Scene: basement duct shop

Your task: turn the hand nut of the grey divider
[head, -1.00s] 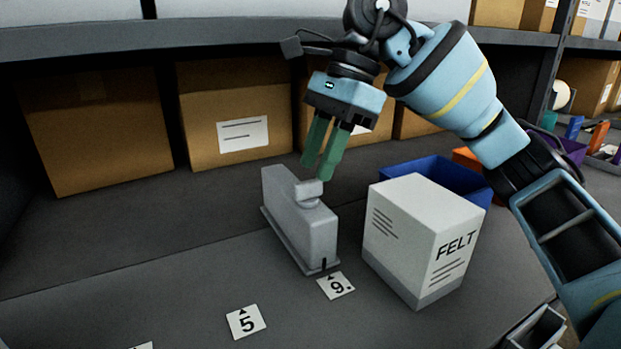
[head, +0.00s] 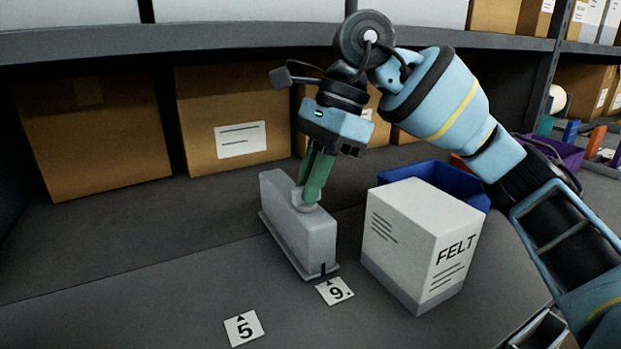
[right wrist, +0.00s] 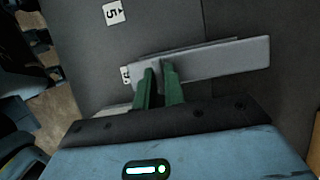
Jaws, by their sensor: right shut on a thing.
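The grey divider (head: 307,239) stands upright on the dark bench, its near end with a black mark at the "9." card. It also shows in the right wrist view (right wrist: 225,62). Its grey hand nut (head: 299,204) is on the top edge, mostly hidden by my fingers. My right gripper (head: 309,198) comes down from above, its green fingers shut on the hand nut. In the right wrist view my fingers (right wrist: 158,75) reach the divider, and the nut between them is hard to make out. My left gripper is not in view.
A white FELT box (head: 415,245) stands close to the right of the divider, with a blue bin (head: 400,174) behind it. Cards "9." (head: 335,291) and "5" (head: 243,328) lie in front. Cardboard boxes (head: 95,135) line the back under a shelf (head: 200,38). The bench at left is clear.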

